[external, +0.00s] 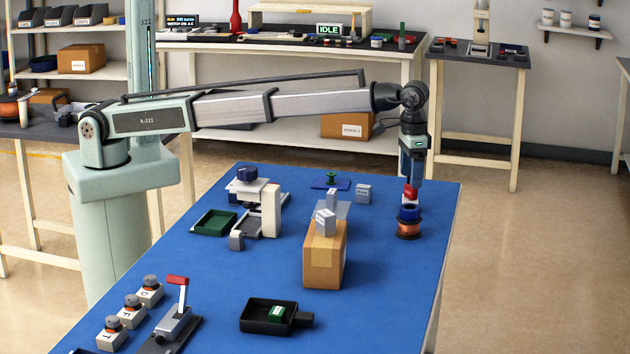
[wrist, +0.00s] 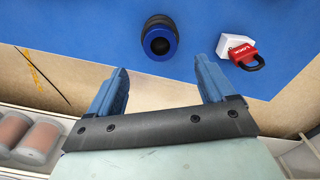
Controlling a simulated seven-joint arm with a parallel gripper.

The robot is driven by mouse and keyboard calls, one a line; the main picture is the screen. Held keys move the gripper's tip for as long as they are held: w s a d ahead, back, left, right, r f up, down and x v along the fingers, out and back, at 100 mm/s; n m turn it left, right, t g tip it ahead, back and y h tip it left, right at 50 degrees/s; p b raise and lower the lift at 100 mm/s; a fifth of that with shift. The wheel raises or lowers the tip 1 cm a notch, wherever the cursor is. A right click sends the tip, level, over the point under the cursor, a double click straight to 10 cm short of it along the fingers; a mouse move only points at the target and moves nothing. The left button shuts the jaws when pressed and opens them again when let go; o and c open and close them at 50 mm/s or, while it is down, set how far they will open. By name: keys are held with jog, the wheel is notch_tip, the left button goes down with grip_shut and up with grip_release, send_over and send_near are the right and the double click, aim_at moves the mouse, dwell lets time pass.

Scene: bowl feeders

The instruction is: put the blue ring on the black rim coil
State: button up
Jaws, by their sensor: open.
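The blue ring (external: 408,214) shows at the top of the black rim coil (external: 408,230), an upright copper-wound coil near the table's right edge. In the wrist view the blue ring (wrist: 173,46) surrounds a dark opening, with the black rim of the coil (wrist: 158,20) beyond it. The ring appears to rest on the coil; its exact seating cannot be told. My gripper (external: 411,180) points down above the coil in the external view.
A red padlock (wrist: 245,55) with a white block (wrist: 232,44) lies right of the coil in the wrist view. A cardboard box (external: 325,255) stands left of the coil; a black tray (external: 255,318) is nearer. Blue table around the coil is mostly clear.

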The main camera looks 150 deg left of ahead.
jog(key=shift+r, duration=1.7)
